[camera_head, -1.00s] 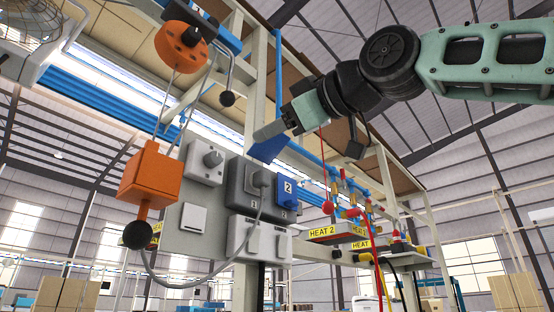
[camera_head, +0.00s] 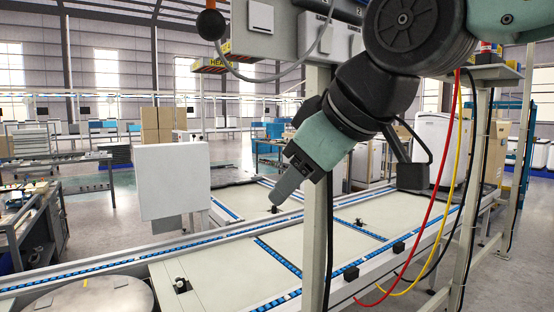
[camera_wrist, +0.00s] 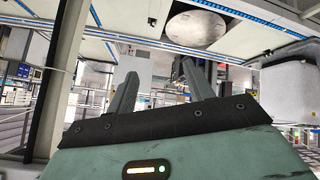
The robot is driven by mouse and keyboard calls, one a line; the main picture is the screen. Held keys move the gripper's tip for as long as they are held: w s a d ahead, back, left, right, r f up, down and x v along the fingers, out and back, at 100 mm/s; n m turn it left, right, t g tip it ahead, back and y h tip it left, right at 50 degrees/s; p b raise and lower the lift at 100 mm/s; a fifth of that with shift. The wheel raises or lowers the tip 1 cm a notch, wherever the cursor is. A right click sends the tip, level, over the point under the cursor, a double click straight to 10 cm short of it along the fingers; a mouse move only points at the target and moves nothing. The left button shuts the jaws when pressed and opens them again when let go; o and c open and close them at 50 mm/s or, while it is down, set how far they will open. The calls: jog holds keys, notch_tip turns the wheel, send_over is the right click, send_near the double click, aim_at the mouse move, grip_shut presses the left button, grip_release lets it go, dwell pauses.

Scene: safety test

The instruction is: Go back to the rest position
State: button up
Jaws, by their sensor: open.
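My gripper (camera_head: 278,198) hangs at the middle of the head view, pointing down and to the left at the end of my green and black arm. It is in front of the conveyor table and beside a pale upright post. In the wrist view my gripper (camera_wrist: 160,80) shows two grey fingers standing apart with nothing between them. No object is held.
A pale post (camera_head: 316,200) stands close to my gripper. Switch boxes (camera_head: 270,28) hang above. Red and yellow hoses (camera_head: 446,200) hang at the right. A conveyor table (camera_head: 215,285) lies below, with a round metal plate (camera_head: 85,300) at lower left.

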jog(key=s+d+f+m+g+h, duration=0.1)
jog(key=s+d+f+g, duration=0.1)
jog(key=s+f, duration=0.3)
jog(key=s+d+f+m+g+h+p, duration=0.1)
jog(key=s+d+f, duration=0.4)
jog(key=f, duration=0.6)
jog(key=s+d+f+m+g+h, duration=0.2)
jog(key=s+d+f+g, duration=0.2)
jog(key=f, duration=0.5)
jog(key=shift+s+d+h, duration=0.25)
jog(key=shift+s+h, duration=0.15)
jog(key=shift+s, duration=0.8)
